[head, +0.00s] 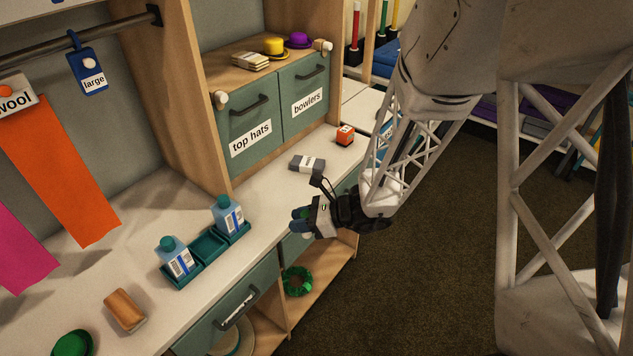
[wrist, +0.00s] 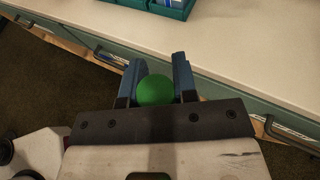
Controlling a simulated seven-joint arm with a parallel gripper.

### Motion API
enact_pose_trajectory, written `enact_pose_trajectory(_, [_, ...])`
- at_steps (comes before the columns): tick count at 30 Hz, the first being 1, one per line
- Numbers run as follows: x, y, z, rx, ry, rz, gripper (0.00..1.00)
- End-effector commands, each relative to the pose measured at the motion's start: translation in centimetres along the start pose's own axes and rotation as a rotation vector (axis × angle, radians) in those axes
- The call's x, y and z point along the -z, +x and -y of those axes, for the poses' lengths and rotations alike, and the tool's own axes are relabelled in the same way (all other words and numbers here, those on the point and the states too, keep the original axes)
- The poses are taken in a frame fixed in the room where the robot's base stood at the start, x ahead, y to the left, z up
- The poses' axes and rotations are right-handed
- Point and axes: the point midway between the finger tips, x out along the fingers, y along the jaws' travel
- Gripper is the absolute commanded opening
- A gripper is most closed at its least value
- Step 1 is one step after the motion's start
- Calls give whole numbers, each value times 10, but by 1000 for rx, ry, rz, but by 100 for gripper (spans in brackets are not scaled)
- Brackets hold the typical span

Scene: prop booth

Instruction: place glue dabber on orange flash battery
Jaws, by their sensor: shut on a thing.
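My gripper (head: 301,221) is off the front edge of the counter, near the middle of the head view. In the wrist view its two blue fingers (wrist: 157,82) are shut on a green, round-topped thing, taken to be the glue dabber (wrist: 156,91). Only its round green end shows; the rest is hidden.
A grey block with a white label (head: 307,164) lies on the counter between my gripper and the orange battery. A teal tray (head: 207,247) with two blue bottles stands to the left. The drawer cabinet (head: 252,134) rises behind.

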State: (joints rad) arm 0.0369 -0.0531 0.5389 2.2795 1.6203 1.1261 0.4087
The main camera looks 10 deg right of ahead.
Motion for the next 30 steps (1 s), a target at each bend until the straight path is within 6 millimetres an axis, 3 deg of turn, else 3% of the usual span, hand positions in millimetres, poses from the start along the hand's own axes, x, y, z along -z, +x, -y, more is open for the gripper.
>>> enact_pose_trajectory(8, [-2,-8,47,63,22,-8,4])
enact_pose_trajectory(17, [-7,-35,148,207,76,-18,4])
enact_pose_trajectory(24, [-11,-70,233,336,129,-17,4])
enact_pose_trajectory(30, [-15,-101,292,428,168,-9,4])
